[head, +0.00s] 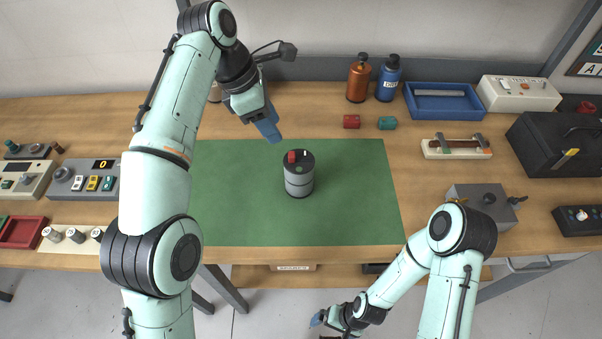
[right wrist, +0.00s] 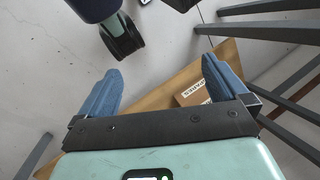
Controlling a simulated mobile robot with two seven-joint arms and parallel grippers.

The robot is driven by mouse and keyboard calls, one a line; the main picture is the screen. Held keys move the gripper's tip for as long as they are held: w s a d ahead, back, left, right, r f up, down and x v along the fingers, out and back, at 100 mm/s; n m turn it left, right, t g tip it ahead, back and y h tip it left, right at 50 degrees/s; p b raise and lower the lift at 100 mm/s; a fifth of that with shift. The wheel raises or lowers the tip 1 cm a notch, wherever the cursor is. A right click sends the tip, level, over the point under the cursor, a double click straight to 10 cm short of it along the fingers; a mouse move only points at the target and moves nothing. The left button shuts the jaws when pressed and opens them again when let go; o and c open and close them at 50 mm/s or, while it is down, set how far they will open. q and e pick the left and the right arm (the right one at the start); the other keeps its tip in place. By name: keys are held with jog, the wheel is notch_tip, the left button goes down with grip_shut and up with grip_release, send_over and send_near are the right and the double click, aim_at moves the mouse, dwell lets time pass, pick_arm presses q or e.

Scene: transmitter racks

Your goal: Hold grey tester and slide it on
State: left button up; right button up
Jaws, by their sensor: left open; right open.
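The grey tester (head: 299,183) is an upright grey cylinder with dark bands and a black top. It stands on the green mat. My right gripper (head: 318,320) is low, in front of the table's front edge, far from the tester. In the right wrist view its two blue fingers (right wrist: 161,85) are spread wide with nothing between them.
The green mat (head: 355,205) is otherwise clear. A grey box (head: 484,205) is at right; a panel with buttons (head: 85,180) at left.

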jog(key=w+a+r+t+y, duration=0.2)
jog(key=w+a+r, duration=0.1)
jog(key=a+r, duration=0.65)
jog(key=w+a+r+m+t+y, duration=0.1)
jog(key=w+a+r+t+y, duration=0.15)
jog(key=a+r, duration=0.75)
jog(key=w+a+r+t+y, duration=0.25)
jog(key=a+r, duration=0.35)
jog(key=r, duration=0.9)
jog(key=m+t+h, duration=0.7)
jog(key=m+h, duration=0.2)
jog(key=m, duration=2)
send_near(299, 170)
notch_tip(299, 170, down, 3)
jog(key=x, duration=1.2)
jog(key=shift+w+d+r, duration=0.15)
jog(key=shift+w, duration=0.3)
